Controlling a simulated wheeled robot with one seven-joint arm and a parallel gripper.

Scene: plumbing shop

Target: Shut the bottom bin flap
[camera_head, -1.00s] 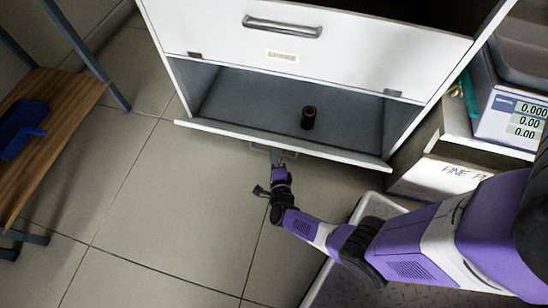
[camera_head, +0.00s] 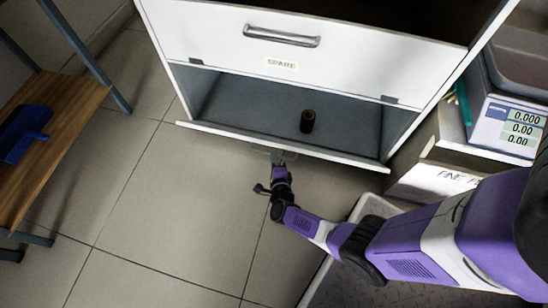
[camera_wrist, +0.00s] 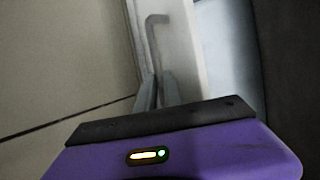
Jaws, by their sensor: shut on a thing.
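The bottom bin flap (camera_head: 225,133) is open on the white cabinet, its edge low across the front of the bottom bin. The bin's grey inside (camera_head: 250,105) shows behind it. My gripper (camera_head: 278,160) is at the middle of the flap's front, low near the floor. In the wrist view the flap (camera_wrist: 185,50) is a pale panel with a bent bar handle (camera_wrist: 157,35). My gripper's fingers (camera_wrist: 157,92) are closed on the lower end of this handle. The exact contact is dim and partly hidden.
A dark brown cylinder (camera_head: 307,121) stands inside the bottom bin. Above is a shut flap (camera_head: 350,50) labelled SPARE. A scale (camera_head: 510,115) on a box stands at right, a wooden bench (camera_head: 50,125) at left. Tiled floor (camera_head: 150,210) is clear in front.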

